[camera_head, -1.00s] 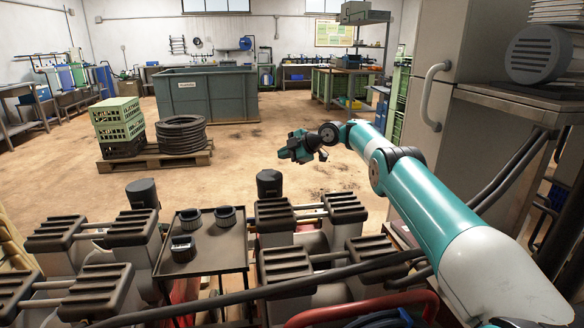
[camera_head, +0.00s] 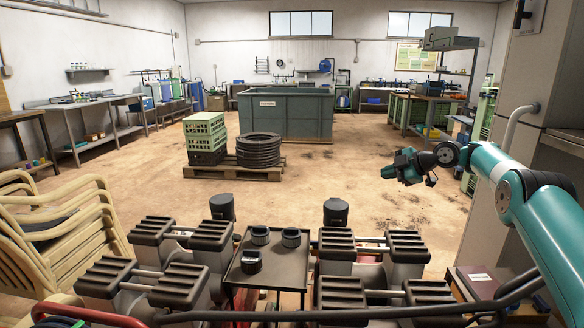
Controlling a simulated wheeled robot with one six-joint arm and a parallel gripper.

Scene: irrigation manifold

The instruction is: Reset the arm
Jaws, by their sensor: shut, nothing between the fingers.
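My arm, teal and white, reaches in from the right edge in the head view. Its end, my gripper (camera_head: 392,171), hangs in the air right of the middle, over the open floor. It points left and slightly down. The fingers look small and dark at this distance; they appear shut with nothing held. Nothing touches the gripper.
A dark tray (camera_head: 290,272) with several black round parts stands in front, between ribbed grey-brown blocks (camera_head: 205,235). Stacked beige chairs (camera_head: 70,235) are at left. A pallet (camera_head: 232,172) holds green crates and coiled hose. A grey cabinet stands at right. The middle floor is clear.

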